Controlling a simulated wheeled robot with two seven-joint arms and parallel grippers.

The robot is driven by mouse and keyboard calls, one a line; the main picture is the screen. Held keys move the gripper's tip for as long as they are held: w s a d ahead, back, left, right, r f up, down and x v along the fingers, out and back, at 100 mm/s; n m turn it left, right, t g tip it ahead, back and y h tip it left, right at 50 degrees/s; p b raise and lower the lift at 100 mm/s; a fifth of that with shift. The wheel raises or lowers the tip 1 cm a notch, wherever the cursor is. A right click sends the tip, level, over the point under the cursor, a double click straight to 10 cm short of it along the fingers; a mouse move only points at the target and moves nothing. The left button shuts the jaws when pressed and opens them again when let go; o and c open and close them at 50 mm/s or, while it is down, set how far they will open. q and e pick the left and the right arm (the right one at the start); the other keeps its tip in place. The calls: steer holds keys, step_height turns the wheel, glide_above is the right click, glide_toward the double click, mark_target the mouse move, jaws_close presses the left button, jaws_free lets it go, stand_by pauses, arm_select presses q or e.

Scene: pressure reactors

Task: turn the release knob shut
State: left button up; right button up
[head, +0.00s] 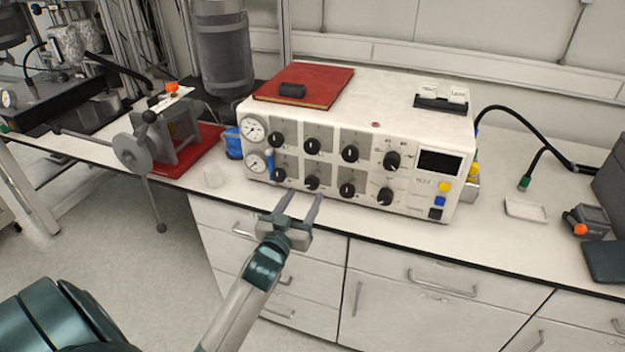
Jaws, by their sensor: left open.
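A white control box (400,95) stands on the bench with two rows of black knobs on its front. The upper row has knobs at the left (275,140), middle (311,146) and right (350,153), plus a larger one (392,160). The lower row includes a left knob (279,175), a knob (312,182) and another (347,189). I cannot read which is the release knob. My left gripper (297,207) is open and empty, just in front of and below the lower row, apart from the knobs. My right gripper is not in view.
Two round gauges (254,130) sit at the box's left end. A red book (325,86) with a black block lies on top. Left of the box are a clamp-like device with a long-handled wheel (132,152) and a blue object (233,143). Drawers (430,275) lie below the bench edge.

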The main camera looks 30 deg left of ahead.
mark_target(311, 185)
arm_select(q)
steer(key=x, duration=0.3)
steer(key=shift+w+r+p, duration=0.15)
steer(key=shift+w+p, duration=0.05)
steer(key=shift+p, duration=0.1)
steer(key=x, duration=0.3)
steer(key=shift+w+a+p, duration=0.15)
steer(key=shift+p, duration=0.15)
steer(key=shift+w+a, duration=0.1)
steer(key=shift+w, duration=0.45)
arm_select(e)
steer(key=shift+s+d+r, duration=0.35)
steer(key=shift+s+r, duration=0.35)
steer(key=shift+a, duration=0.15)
arm_select(q)
steer(key=c, duration=1.1)
steer(key=shift+o, duration=0.2)
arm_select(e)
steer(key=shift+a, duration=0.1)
